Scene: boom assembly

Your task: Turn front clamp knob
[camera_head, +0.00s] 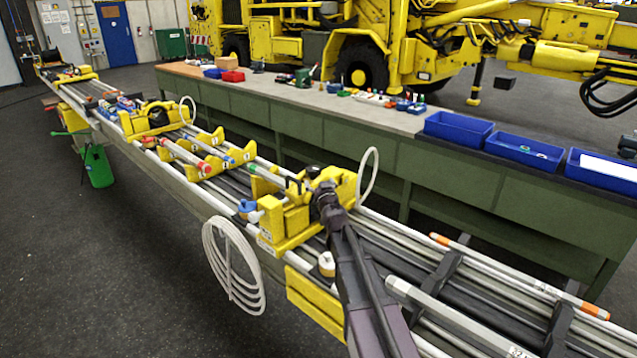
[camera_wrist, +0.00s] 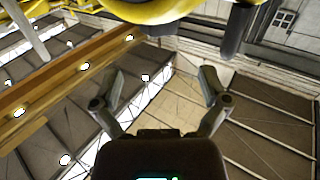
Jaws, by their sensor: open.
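The near yellow clamp (camera_head: 282,222) sits across the boom rails in the middle of the head view. A small black knob-like part (camera_head: 313,171) shows on its top. My gripper (camera_head: 325,192) is close against the right side of this clamp, and its fingers are hard to make out there. In the wrist view my gripper (camera_wrist: 162,76) is open, with nothing visible between the fingers. The yellow clamp edge (camera_wrist: 150,10) and a dark rounded part (camera_wrist: 238,30) show above the fingertips, apart from them. I cannot tell whether the dark part is the knob.
A second yellow clamp (camera_head: 152,119) stands farther along the boom. A pale hose loop (camera_head: 368,177) rises just right of the near clamp, and coiled hose (camera_head: 232,268) hangs at its left. A green workbench (camera_head: 350,140) with blue bins (camera_head: 458,128) runs behind.

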